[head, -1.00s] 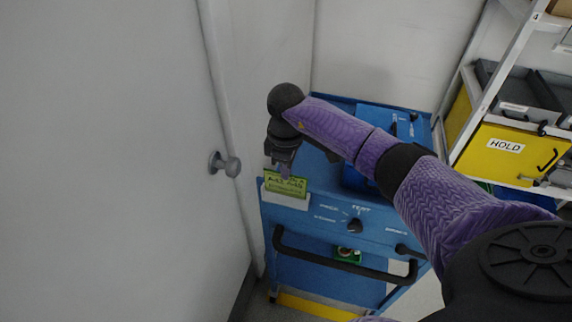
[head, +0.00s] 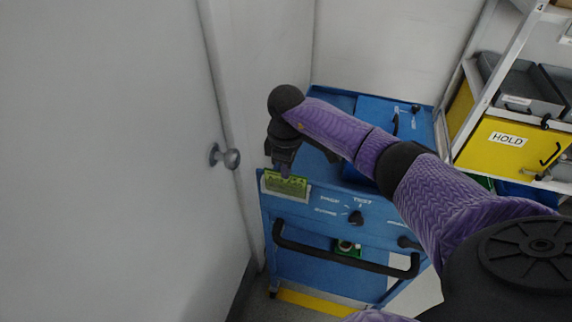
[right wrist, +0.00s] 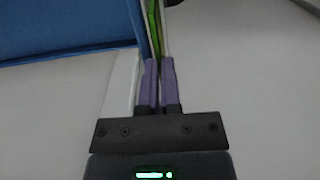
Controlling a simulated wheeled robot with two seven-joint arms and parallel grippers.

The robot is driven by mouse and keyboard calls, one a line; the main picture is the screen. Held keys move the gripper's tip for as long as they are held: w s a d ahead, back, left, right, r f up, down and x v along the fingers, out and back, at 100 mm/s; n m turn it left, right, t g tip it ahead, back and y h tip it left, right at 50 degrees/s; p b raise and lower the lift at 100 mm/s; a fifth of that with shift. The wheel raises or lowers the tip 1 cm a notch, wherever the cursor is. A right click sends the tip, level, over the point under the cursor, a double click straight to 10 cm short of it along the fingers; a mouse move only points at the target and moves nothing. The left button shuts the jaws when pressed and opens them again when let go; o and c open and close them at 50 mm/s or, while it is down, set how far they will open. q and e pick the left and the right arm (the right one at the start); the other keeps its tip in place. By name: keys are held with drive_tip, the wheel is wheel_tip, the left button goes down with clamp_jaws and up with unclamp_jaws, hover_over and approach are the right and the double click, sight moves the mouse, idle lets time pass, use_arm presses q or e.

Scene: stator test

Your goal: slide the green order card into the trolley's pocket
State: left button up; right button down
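The green order card (head: 287,183) is upright at the trolley's top left front edge. It sits low against the white pocket (head: 264,184), whose pale edges show at both sides of it. I cannot tell how deep the card's lower edge is inside. My right gripper (head: 285,174) reaches down from above onto the card's top edge. In the right wrist view its two purple fingers (right wrist: 157,85) are close together, with the thin green card (right wrist: 153,28) edge-on between and beyond them. The blue trolley (head: 330,215) stands below. My left gripper is out of view.
A door with a round knob (head: 228,158) is close on the left. A shelf with a yellow HOLD bin (head: 500,150) stands on the right.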

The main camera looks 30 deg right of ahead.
drive_tip(key=c, duration=0.7)
unclamp_jaws()
drive_tip(key=shift+c, duration=0.2)
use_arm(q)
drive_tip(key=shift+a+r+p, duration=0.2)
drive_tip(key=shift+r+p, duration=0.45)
use_arm(e)
wheel_tip(320, 180, up, 10)
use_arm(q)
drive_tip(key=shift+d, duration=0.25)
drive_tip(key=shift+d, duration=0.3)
use_arm(e)
drive_tip(key=shift+f, duration=0.15)
